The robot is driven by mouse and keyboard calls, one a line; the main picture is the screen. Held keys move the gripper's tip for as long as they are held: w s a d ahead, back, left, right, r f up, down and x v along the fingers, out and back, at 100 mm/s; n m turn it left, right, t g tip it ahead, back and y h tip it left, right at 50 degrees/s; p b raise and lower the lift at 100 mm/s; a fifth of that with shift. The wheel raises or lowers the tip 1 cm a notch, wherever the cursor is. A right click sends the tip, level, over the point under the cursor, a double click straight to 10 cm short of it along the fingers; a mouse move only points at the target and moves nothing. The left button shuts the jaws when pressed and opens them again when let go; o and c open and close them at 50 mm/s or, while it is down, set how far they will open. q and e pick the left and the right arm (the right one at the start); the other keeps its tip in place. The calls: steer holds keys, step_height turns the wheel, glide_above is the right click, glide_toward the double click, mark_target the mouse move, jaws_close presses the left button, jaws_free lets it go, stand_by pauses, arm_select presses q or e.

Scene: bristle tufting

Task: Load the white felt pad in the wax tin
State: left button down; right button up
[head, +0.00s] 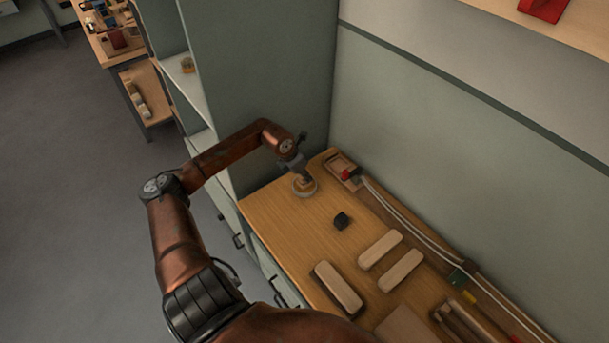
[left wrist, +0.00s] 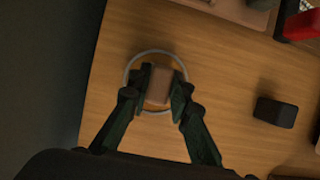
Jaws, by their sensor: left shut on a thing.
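The round wax tin (head: 313,190) with a pale metal rim stands near the far left end of the wooden bench. In the left wrist view its thin rim (left wrist: 129,70) shows as a ring around my fingertips. My left gripper (head: 302,178) points down over the tin. In the left wrist view my left gripper (left wrist: 159,88) is shut on a small brownish block (left wrist: 160,85), held within the ring's outline. I cannot make out a white felt face; the block's underside is hidden. I cannot tell whether it touches the wax. My right gripper is out of view.
A small black block (head: 341,221) lies on the bench, right of the tin. Several pale wooden brush blocks (head: 338,287) lie nearer. A wooden rail with a red part (head: 347,174) runs along the wall. A tall grey-green cabinet (head: 265,75) stands close behind my left arm.

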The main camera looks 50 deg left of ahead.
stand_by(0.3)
arm_select(q)
steer(key=shift+r+p, duration=1.9)
steer(key=shift+r, duration=1.6)
steer(key=shift+f, duration=0.1)
